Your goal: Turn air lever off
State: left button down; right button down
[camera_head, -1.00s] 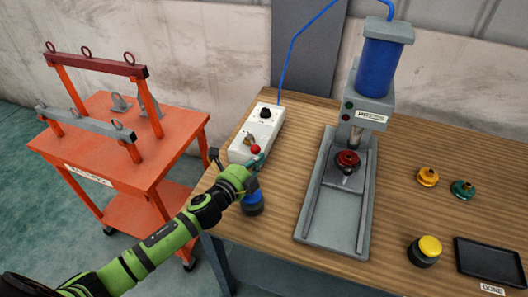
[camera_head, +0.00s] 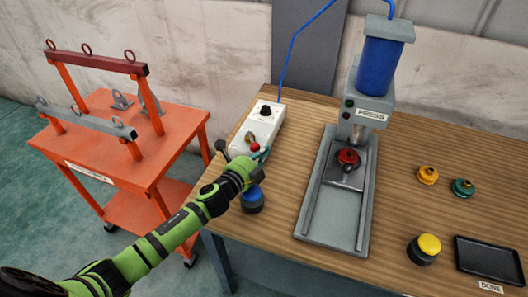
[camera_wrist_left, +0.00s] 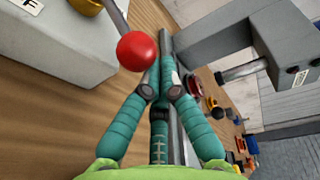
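The air lever's red ball (camera_head: 255,147) and yellow pivot (camera_head: 250,135) sit on the white control box (camera_head: 265,127) on the workbench. In the left wrist view the red ball (camera_wrist_left: 137,51) is just left of my left fingertips, with its metal stem running up and left to the yellow pivot (camera_wrist_left: 86,5). My left gripper (camera_head: 263,156) is at the box's near end, beside the ball; its teal fingers also show in the left wrist view (camera_wrist_left: 160,85), drawn together with nothing between them. I cannot tell whether they touch the ball. My right gripper is not in view.
A black knob (camera_head: 265,111) is at the box's far end. A blue-and-black part (camera_head: 252,200) stands below my gripper. The press (camera_head: 372,110) stands right of the box. An orange cart (camera_head: 105,160) is to the left. Bench space between box and press is clear.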

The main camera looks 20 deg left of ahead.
pick_arm(q)
jog(key=shift+s+a, duration=0.25)
jog(key=shift+a, duration=0.05)
jog(key=shift+s+a+m+h, duration=0.1)
jog(key=shift+a+m+h, duration=0.3)
jog(key=shift+h, duration=0.2)
jog(key=m+h, duration=0.1)
jog(key=s+a+m+g+h, duration=0.1)
jog(key=shift+a+g+h, duration=0.1)
jog(key=shift+g+h, duration=0.2)
jog(key=shift+h, duration=0.1)
jog(key=shift+s+a+b, duration=0.15)
jog(key=shift+a+b, duration=0.15)
jog(key=shift+a, duration=0.25)
jog(key=shift+s+a, duration=0.2)
jog(key=shift+a, duration=0.95)
